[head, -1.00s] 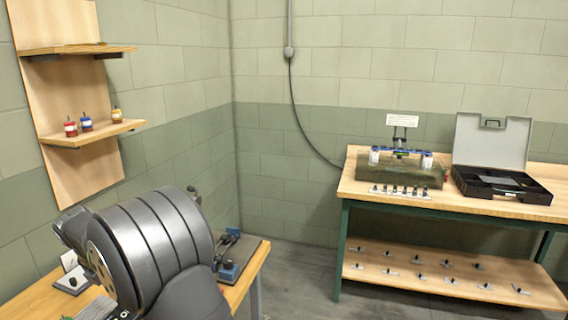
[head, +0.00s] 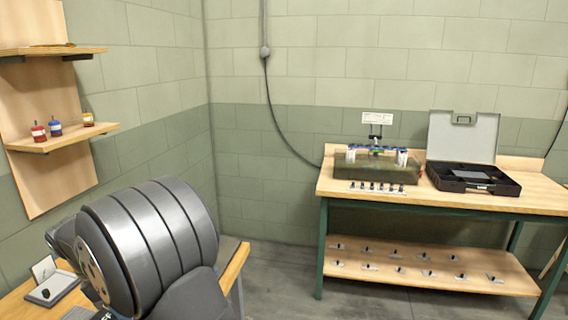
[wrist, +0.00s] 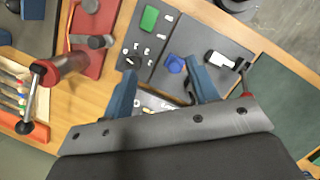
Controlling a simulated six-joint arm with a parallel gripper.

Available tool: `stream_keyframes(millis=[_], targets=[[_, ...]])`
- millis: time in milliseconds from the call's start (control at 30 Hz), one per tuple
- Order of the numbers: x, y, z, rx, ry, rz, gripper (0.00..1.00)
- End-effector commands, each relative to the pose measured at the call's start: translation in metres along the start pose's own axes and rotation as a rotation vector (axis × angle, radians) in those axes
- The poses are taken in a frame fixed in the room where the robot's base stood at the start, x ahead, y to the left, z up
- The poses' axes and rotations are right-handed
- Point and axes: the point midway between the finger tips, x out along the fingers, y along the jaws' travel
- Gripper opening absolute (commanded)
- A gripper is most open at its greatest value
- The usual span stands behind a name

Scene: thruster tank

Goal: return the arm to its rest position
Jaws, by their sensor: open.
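My gripper (wrist: 160,65) shows in the wrist view with its two blue fingers spread apart and nothing held between them. It hangs over a wooden bench (wrist: 184,14). A blue knob-like part (wrist: 175,64) shows between the fingertips, close to the right finger; I cannot tell the height gap. In the head view my large grey arm links fill the lower left, and my gripper is not visible there.
Across the room stands a green-legged workbench (head: 540,199) with an open case (head: 461,140). Floor between is clear.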

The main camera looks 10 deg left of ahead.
Motion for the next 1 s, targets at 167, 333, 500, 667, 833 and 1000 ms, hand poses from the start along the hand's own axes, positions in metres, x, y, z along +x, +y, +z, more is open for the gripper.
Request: stream_keyframes(millis=[167, 333, 500, 667, 833, 1000], targets=[[0.003, -0.014, 0.013, 0.165, 0.001, -0.046, 0.54], [0.005, -0.028, 0.024, 0.325, 0.001, -0.09, 0.54], [0.007, -0.041, 0.034, 0.475, 0.0, -0.133, 0.54], [0.009, -0.05, 0.041, 0.577, 0.0, -0.159, 0.54], [0.01, -0.055, 0.044, 0.628, 0.0, -0.174, 0.54], [0.01, -0.055, 0.044, 0.638, 0.0, -0.176, 0.54]])
